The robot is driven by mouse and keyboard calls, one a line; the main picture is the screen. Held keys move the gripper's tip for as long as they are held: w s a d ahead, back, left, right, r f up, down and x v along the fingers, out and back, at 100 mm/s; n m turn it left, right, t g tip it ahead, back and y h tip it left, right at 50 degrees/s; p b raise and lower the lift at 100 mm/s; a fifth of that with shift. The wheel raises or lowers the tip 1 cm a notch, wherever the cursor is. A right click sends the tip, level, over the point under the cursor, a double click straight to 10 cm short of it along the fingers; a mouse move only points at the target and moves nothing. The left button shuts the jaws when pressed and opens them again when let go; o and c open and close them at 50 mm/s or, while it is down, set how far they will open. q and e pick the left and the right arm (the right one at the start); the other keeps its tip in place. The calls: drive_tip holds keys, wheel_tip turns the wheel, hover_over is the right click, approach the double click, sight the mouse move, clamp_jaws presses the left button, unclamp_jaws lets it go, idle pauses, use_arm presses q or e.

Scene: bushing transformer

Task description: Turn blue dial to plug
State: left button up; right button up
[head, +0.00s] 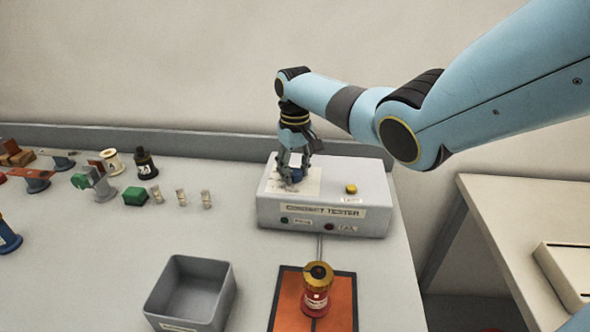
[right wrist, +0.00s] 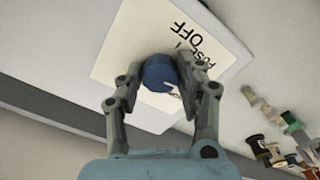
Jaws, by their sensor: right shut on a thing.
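The blue dial (right wrist: 160,72) sits on a pale label plate (right wrist: 130,45) with "OFF" and other partly hidden lettering. In the head view the dial (head: 297,174) shows small between the fingers, on top of the grey contact tester box (head: 370,190). My right gripper (head: 294,180) points down onto it. In the right wrist view its two fingers (right wrist: 158,85) stand on either side of the dial, shut on it. The dial's pointer mark is hard to read, and the plug marking cannot be made out. My left gripper is not in view.
The box carries a yellow button (head: 351,188). In front, a red and gold bushing (head: 318,290) stands on an orange pad (head: 345,305). A grey bin (head: 190,290) is left of it. Small parts, including a green block (head: 136,196), lie along the left.

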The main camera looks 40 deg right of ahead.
sight(295, 171)
drive_tip(key=shift+r, duration=0.1)
drive_tip(key=o, duration=1.1)
drive_tip(key=shift+o, duration=0.2)
wheel_tip(295, 171, up, 12)
